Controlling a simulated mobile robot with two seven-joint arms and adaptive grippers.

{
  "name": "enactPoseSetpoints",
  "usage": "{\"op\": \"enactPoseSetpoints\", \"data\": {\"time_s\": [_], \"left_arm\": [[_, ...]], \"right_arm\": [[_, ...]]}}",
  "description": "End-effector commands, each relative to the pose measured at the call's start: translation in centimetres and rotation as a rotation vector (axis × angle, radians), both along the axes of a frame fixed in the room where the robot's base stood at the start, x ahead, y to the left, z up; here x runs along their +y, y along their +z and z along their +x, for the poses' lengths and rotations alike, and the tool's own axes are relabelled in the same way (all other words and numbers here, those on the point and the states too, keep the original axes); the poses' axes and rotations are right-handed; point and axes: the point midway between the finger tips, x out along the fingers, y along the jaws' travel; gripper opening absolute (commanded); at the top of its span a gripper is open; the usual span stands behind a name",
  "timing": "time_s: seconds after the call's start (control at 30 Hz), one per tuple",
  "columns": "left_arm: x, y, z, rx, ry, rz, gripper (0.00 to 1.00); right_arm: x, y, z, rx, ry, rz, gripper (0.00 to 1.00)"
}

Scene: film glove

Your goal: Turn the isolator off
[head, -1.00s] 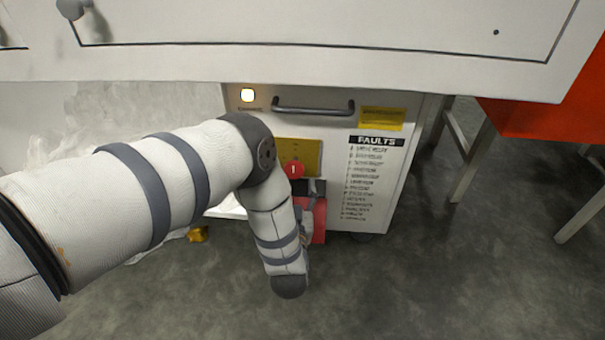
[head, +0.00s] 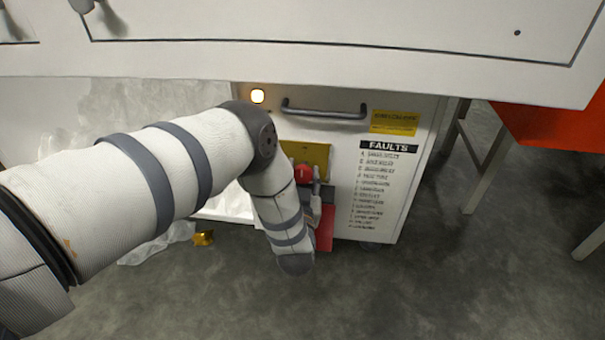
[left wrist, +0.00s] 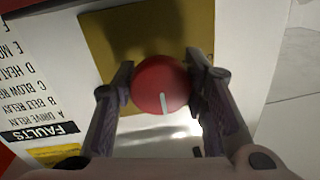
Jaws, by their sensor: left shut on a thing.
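The isolator is a round red knob (head: 303,174) on a yellow plate (head: 318,155) on the front of a white cabinet. In the left wrist view the knob (left wrist: 160,84) has a short white mark, which points to the bottom of that upside-down picture. My left gripper (left wrist: 161,82) has one finger on each side of the knob and is shut on it. In the head view my left gripper (head: 312,178) is partly hidden behind my forearm. My right gripper is not in view.
A lit lamp (head: 257,96) and a grey bar handle (head: 324,111) are above the plate. A FAULTS list (head: 381,185) is to its right. A white bench edge (head: 330,65) overhangs the cabinet. An orange-red box (head: 560,125) is at right.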

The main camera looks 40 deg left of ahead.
Motion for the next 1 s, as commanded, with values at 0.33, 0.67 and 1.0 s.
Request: {"op": "enactPoseSetpoints", "data": {"time_s": [0.33,0.67,1.0], "left_arm": [[0.0,0.2,0.0,-0.069,0.002,-0.111,0.12],[-0.1,0.2,0.0,-0.223,0.002,-0.366,0.12],[-0.1,0.2,0.0,-0.392,0.002,-0.642,0.12]], "right_arm": [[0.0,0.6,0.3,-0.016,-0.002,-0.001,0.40],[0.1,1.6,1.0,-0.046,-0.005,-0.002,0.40],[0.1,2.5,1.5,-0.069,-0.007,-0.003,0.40]]}}
